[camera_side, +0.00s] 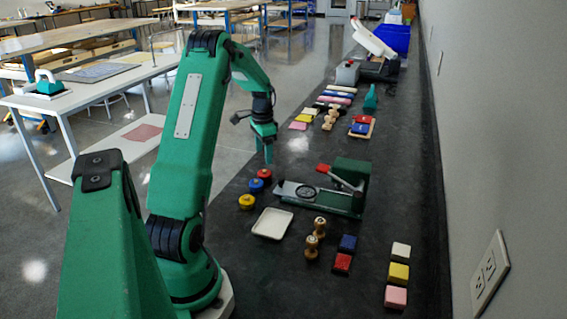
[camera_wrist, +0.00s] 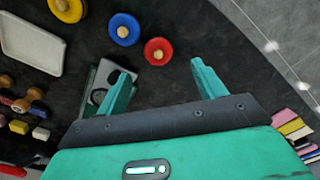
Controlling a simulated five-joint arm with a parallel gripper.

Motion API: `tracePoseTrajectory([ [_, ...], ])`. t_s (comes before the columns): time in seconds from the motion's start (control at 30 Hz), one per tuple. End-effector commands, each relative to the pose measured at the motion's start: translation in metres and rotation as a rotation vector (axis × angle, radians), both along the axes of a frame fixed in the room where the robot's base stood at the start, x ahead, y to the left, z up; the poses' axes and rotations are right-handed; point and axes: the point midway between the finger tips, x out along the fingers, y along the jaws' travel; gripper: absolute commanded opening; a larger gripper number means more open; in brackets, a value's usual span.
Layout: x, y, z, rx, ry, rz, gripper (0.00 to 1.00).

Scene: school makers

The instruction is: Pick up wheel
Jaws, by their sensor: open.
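Three round wheels with tan hubs lie in a row on the dark counter: a red wheel (camera_side: 264,174), a blue wheel (camera_side: 256,186) and a yellow wheel (camera_side: 246,202). In the wrist view the red wheel (camera_wrist: 158,51) lies just beyond the fingertips, between their lines. The blue wheel (camera_wrist: 124,29) is up and left of it, and the yellow wheel (camera_wrist: 66,9) is cut by the top edge. My gripper (camera_wrist: 161,70) is open and empty. In the side view my gripper (camera_side: 267,158) points down, close above the red wheel; one finger hides the other there.
A green device with a red-tipped lever (camera_side: 335,190) stands right of the wheels; its plate (camera_wrist: 100,86) shows beside my left finger. A white tray (camera_side: 272,223), wooden-handled stamps (camera_side: 316,236) and coloured blocks (camera_side: 398,272) lie nearer the camera. More supplies lie farther back.

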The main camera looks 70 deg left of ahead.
Motion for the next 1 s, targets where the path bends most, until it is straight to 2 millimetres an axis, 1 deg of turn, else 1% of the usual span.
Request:
tracePoseTrajectory([
  [0.2,0.0,-0.001,-0.018,-0.003,0.002,0.0,0.69],
  [0.3,0.0,-0.001,-0.023,-0.002,0.001,0.0,0.69],
  [0.53,0.0,-0.001,-0.026,-0.001,0.001,0.0,0.69],
  [0.63,0.0,-0.001,-0.031,-0.002,0.002,0.0,0.69],
  [1.0,-0.001,-0.003,-0.071,-0.003,0.002,0.0,0.69],
])
